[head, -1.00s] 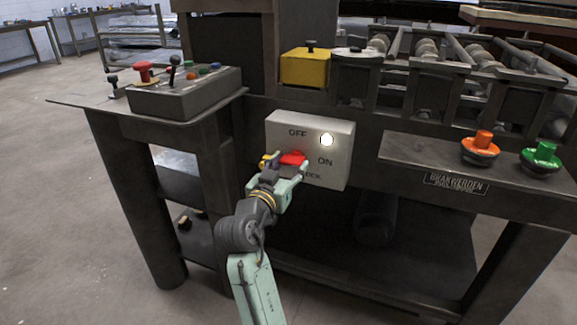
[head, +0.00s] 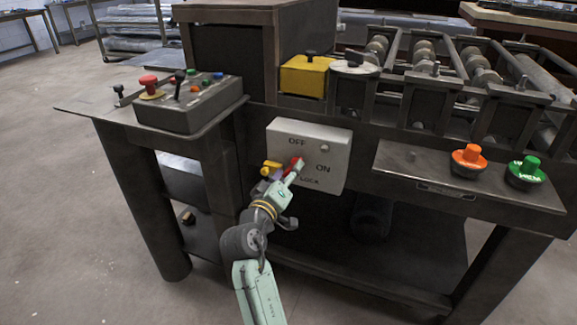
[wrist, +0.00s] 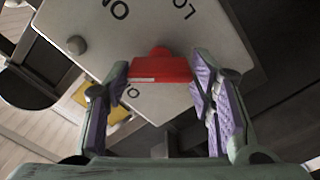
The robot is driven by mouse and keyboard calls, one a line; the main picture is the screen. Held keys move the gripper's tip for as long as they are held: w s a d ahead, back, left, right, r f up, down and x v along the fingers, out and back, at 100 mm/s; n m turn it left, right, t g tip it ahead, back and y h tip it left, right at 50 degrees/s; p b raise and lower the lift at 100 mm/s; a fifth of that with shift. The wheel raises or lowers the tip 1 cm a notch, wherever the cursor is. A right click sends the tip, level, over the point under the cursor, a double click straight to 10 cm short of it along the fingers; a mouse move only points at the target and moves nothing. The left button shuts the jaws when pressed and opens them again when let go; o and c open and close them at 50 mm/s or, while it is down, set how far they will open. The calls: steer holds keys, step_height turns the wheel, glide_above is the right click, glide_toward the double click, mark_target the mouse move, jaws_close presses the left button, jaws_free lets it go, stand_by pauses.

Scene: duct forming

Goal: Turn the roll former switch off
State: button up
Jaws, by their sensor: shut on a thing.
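The roll former switch is a grey box (head: 333,165) on the front of the machine, marked OFF at the top, ON at the right and LOCK below. Its red handle (head: 296,163) is partly hidden by my gripper in the head view and tilts up toward OFF. In the wrist view the red handle (wrist: 158,68) lies between my two finger pads, with the box face (wrist: 120,35) behind it. My gripper (head: 284,170) is shut on the handle. The small lamp (head: 325,147) on the box is unlit.
A small yellow part (head: 270,167) shows left of the handle. A control box (head: 190,103) with levers and buttons stands on the left shelf. Orange (head: 469,155) and green (head: 528,169) buttons sit at the right. Open floor lies to the left.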

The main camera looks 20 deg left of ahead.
steer(key=n+p, duration=0.1)
steer(key=n, duration=0.1)
steer(key=n+p, duration=0.1)
steer(key=p, duration=0.1)
steer(key=n+p, duration=0.1)
steer(key=n, duration=0.1)
steer(key=shift+r+n, duration=0.3)
steer(key=shift+f+n+p, duration=0.1)
steer(key=shift+n+p, duration=1.1)
steer(key=shift+p, duration=0.1)
steer(key=shift+f+n, duration=0.1)
steer(key=shift+n, duration=0.2)
steer(key=o, duration=1.2)
steer(key=shift+c, duration=0.2)
steer(key=shift+f, duration=0.1)
steer(key=s, duration=1.2)
steer(key=shift+a, duration=0.2)
